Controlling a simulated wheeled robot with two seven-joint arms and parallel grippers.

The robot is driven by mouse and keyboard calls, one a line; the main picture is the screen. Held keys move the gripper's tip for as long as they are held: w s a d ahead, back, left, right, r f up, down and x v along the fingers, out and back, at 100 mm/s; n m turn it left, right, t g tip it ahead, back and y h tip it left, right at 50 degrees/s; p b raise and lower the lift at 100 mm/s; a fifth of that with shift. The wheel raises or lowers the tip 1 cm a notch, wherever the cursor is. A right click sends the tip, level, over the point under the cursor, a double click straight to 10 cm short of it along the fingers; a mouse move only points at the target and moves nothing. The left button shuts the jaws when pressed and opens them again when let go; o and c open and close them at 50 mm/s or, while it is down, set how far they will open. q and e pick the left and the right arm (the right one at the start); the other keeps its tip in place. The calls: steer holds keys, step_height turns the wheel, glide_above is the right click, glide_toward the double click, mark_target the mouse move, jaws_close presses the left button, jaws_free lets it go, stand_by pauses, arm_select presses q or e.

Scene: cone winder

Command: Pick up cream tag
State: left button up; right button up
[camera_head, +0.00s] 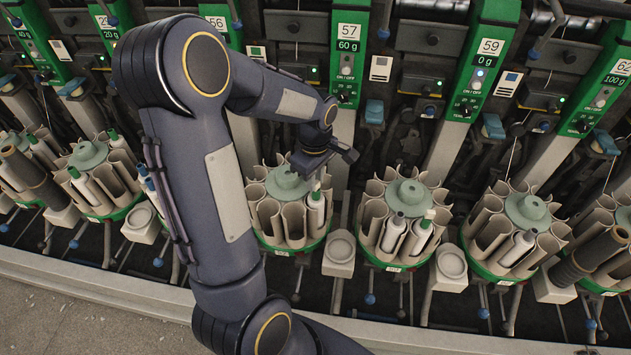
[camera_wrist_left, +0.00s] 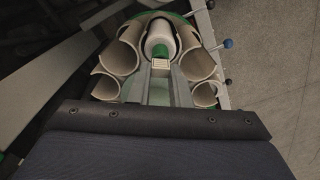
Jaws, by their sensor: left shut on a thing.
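The cream tag (camera_wrist_left: 160,63) is a small, pale square with faint marks in the left wrist view, between the tips of my left gripper (camera_wrist_left: 160,72). The gripper is shut on it. Just beyond it is a white bobbin with a green tip (camera_wrist_left: 160,49), standing in a round carousel of cream tubes. In the head view, my left gripper (camera_head: 316,168) is low over the carousel (camera_head: 268,217) under station 57. My right gripper is not in view.
Similar carousels with bobbins stand to the right (camera_head: 370,215) and left (camera_head: 82,182). Green station panels (camera_head: 347,60) rise behind. A cream round-topped holder (camera_head: 340,248) stands beside the carousel. A pale rail (camera_head: 90,288) and open floor (camera_head: 60,325) lie in front.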

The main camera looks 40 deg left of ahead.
arm_select(q)
steer(key=shift+r, duration=0.1)
steer(key=shift+r, duration=0.25)
steer(key=r, duration=0.3)
steer(key=shift+s+r, duration=0.1)
steer(key=shift+s, duration=0.2)
steer(key=s+r, duration=1.2)
steer(key=s, duration=0.1)
steer(key=shift+s+p, duration=0.2)
steer(key=shift+p, duration=0.2)
